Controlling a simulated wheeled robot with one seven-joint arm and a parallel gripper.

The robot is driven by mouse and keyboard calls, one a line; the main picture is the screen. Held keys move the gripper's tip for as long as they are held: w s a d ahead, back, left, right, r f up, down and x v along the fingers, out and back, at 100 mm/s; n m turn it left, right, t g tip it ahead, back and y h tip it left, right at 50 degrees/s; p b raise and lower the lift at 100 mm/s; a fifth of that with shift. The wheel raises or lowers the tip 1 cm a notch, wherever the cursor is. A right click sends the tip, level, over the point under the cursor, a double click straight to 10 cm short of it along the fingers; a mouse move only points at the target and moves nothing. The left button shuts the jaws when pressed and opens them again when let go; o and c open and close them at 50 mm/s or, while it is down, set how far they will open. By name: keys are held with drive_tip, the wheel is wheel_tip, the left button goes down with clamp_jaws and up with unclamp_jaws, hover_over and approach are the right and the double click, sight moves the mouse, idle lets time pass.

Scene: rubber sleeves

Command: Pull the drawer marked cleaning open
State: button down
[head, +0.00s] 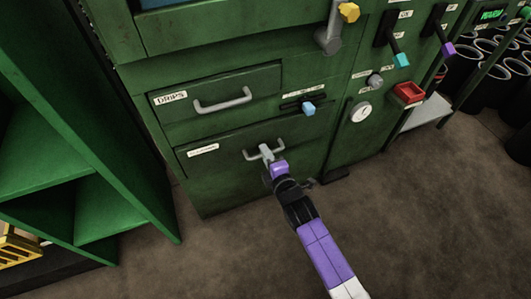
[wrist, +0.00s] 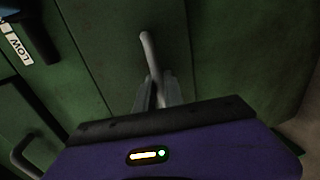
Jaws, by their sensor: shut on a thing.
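The lower drawer (head: 232,164) is in the green cabinet, with a small white label (head: 203,150) whose print is too small to read for certain. It looks shut, its front about flush with the cabinet. My gripper (head: 267,154) is shut on the drawer's grey bar handle (head: 250,156). In the wrist view the handle (wrist: 147,48) runs down between the fingers (wrist: 157,92). The purple gripper body hides part of the handle there.
A blue-tipped slider (head: 308,108), a gauge (head: 361,112) and levers sit to the right. A green shelf unit (head: 75,150) stands at left. The brown floor (head: 230,255) in front is clear.

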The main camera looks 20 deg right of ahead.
drive_tip(key=shift+s, duration=0.1)
drive_tip(key=f+p+v, duration=0.2)
drive_tip(key=f+v, duration=0.1)
drive_tip(key=v, duration=1)
drive_tip(key=s+f+p+v, duration=0.1)
drive_tip(key=f+p+v, duration=0.1)
drive_tip(key=v, duration=1.2)
drive_tip(key=shift+s+f+p, duration=0.3)
drive_tip(key=shift+s, duration=0.15)
drive_tip(key=c, duration=1.7)
unclamp_jaws()
drive_tip(key=shift+c, duration=0.2)
drive_tip(key=p+v, duration=0.1)
drive_tip(key=v, duration=0.6)
drive_tip(key=shift+s+p, duration=0.3)
drive_tip(key=shift+s, duration=0.05)
